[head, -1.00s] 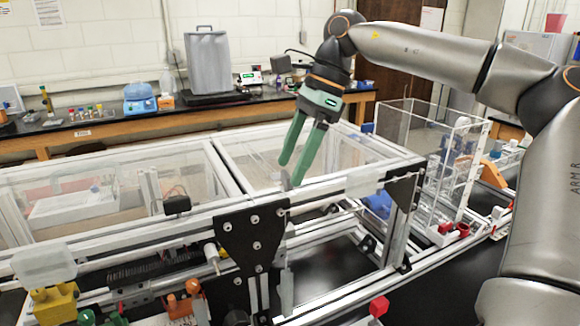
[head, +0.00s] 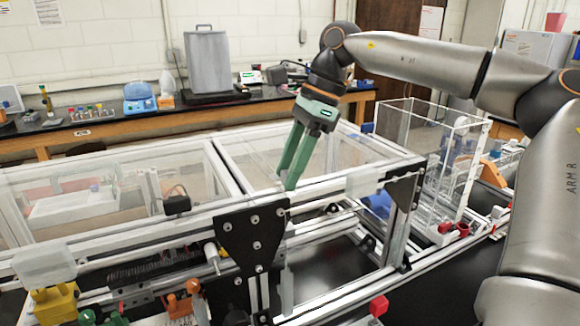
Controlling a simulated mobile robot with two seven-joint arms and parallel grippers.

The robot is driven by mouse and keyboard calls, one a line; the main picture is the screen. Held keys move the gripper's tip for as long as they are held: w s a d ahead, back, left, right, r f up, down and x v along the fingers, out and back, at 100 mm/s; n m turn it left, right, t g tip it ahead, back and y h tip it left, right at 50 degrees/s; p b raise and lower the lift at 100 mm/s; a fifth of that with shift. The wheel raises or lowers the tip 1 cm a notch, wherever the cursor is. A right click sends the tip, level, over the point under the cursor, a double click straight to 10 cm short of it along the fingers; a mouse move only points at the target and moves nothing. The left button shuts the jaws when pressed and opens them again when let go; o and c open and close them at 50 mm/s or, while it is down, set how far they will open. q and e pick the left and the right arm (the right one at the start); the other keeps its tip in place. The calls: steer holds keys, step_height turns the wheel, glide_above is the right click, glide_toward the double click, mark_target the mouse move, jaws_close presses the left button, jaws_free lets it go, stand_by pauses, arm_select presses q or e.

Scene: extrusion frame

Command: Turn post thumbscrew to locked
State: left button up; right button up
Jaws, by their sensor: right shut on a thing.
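My right gripper (head: 289,182) reaches down from the upper right to the front rail of the extrusion frame (head: 340,186). Its green fingers are closed together just above the black joining plate (head: 253,240). They are shut on a small part at the top of the frame, taken to be the post thumbscrew. The fingertips hide most of it, so I cannot tell how far it is turned. A grey vertical post (head: 287,285) shows below that spot. My left gripper is not in view.
Clear panels fill the frame's top. A clear open box (head: 440,150) stands at the right. A grey knob (head: 212,258) sticks out left of the plate. Yellow, green and orange parts lie at the lower left, and a red block (head: 379,305) is in front.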

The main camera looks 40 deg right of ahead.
jaws_close()
steer(key=shift+m, duration=0.3)
steer(key=m+t+b, duration=0.1)
steer(key=m, duration=0.1)
steer(key=shift+s+m+h+b, duration=0.1)
steer(key=shift+m+h+b, duration=0.3)
steer(key=m+b, duration=0.1)
steer(key=m, duration=0.1)
steer(key=m+t+h+b, duration=0.1)
steer(key=m, duration=0.1)
steer(key=shift+a+f+m+h, duration=0.1)
steer(key=shift+a+m+h, duration=0.05)
steer(key=shift+m+h, duration=0.15)
steer(key=m+h+b, duration=0.1)
steer(key=m, duration=0.1)
steer(key=m+b, duration=0.1)
steer(key=m, duration=0.1)
steer(key=shift+a+t+h, duration=0.1)
steer(key=shift+t+h, duration=0.2)
steer(key=shift+h, duration=0.1)
steer(key=shift+a+m+h+b, duration=0.1)
steer(key=shift+m+h+b, duration=0.55)
steer(key=shift+m, duration=1.45)
steer(key=o, duration=1)
jaws_free()
steer(key=shift+c, duration=0.2)
